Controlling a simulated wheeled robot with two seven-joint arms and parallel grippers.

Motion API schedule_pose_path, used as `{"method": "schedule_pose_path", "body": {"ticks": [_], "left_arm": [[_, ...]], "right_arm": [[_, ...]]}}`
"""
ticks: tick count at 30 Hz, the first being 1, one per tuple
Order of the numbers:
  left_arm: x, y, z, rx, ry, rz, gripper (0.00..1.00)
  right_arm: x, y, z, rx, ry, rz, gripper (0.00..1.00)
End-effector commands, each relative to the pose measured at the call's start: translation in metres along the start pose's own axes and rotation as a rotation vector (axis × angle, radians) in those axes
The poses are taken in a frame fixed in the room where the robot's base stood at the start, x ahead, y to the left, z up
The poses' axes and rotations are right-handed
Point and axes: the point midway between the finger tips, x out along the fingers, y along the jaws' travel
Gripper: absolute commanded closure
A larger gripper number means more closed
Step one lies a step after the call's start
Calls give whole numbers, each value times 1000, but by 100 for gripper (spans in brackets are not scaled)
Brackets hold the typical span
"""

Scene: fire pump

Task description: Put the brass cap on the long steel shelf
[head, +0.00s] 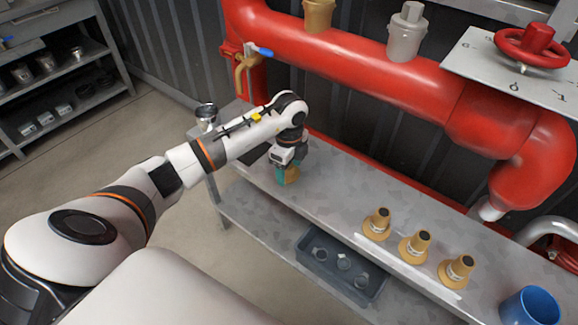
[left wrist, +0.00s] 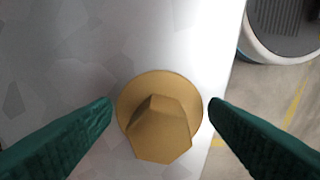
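A brass cap (left wrist: 160,125) with a hexagonal top and a round flange sits between my left gripper's green fingers in the left wrist view, over a grey metal surface. A narrow gap shows at each side. My left gripper (left wrist: 160,104) is open around it. In the head view the left gripper (head: 286,175) is low over the left end of the long steel shelf (head: 345,195), and the cap is mostly hidden there. Another brass-coloured fitting (head: 318,15) stands on the red pipe. My right gripper is not in view.
Brass nozzles (head: 414,247) and a blue cup (head: 530,306) stand on the right part of the shelf. A dark bin (head: 340,270) is on the lower level. The red pipe (head: 370,70) runs behind. Shelf space between gripper and nozzles is clear.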

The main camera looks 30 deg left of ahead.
Motion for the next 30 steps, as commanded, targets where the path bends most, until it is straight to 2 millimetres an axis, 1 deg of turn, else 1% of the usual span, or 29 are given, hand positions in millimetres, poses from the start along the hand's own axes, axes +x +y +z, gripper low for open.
{"method": "schedule_pose_path", "body": {"ticks": [1,2,10,14,17,24,27,30], "left_arm": [[0,0,0,0,0,-1,23],[0,0,0,0,0,0,19],[-1,0,0,0,0,0,19],[-9,1,0,0,0,3,19],[-26,1,0,1,-1,3,19],[-79,1,0,0,0,4,19],[-98,1,0,1,0,4,19],[-111,0,0,1,0,2,19]], "right_arm": [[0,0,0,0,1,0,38],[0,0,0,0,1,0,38],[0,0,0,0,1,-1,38],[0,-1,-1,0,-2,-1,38],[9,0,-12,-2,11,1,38],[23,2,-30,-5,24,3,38],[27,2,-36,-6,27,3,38],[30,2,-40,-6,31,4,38]]}}
